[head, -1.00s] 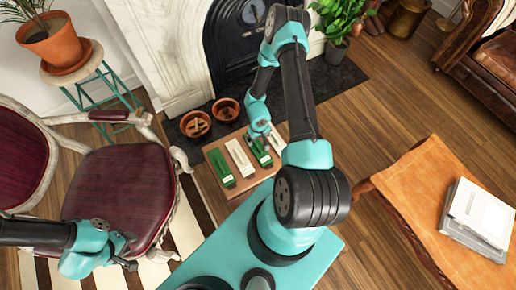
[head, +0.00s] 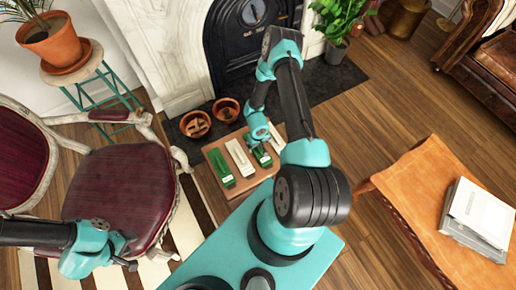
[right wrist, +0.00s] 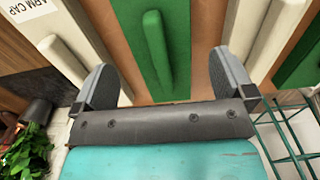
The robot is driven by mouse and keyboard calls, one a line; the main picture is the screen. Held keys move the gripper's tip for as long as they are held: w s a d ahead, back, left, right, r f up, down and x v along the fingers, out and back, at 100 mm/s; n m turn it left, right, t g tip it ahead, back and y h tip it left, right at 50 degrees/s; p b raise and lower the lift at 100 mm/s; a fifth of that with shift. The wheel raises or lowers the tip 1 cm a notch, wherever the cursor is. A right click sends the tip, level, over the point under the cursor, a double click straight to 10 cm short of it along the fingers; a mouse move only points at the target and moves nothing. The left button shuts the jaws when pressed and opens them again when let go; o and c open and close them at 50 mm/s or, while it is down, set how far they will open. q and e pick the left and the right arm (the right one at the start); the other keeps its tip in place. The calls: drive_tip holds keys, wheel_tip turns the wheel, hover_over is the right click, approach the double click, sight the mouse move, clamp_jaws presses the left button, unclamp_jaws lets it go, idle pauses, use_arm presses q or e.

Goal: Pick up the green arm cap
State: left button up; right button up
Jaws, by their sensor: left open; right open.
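Two green arm caps and two white ones lie in alternation on a small brown wooden surface (head: 254,180). One green arm cap (head: 220,167) is at the left end in the head view. The other green arm cap (right wrist: 158,45) is between the two white ones, with a raised green bar along it. My right gripper (right wrist: 165,75) is open, its fingers either side of this cap's bar in the right wrist view. I cannot tell whether they touch the cap. My left gripper (head: 126,254) is open and empty over the chair's front edge.
The white caps (head: 240,157) (right wrist: 75,60) lie either side of the middle green one. A burgundy chair (head: 115,190) is on the left. Two terracotta bowls (head: 195,124) sit behind the caps by the fireplace. An orange-brown table (head: 420,190) with books is on the right.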

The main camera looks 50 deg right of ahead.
drive_tip(key=shift+f, duration=1.65)
drive_tip(key=shift+c, duration=0.5)
drive_tip(key=c, duration=0.9)
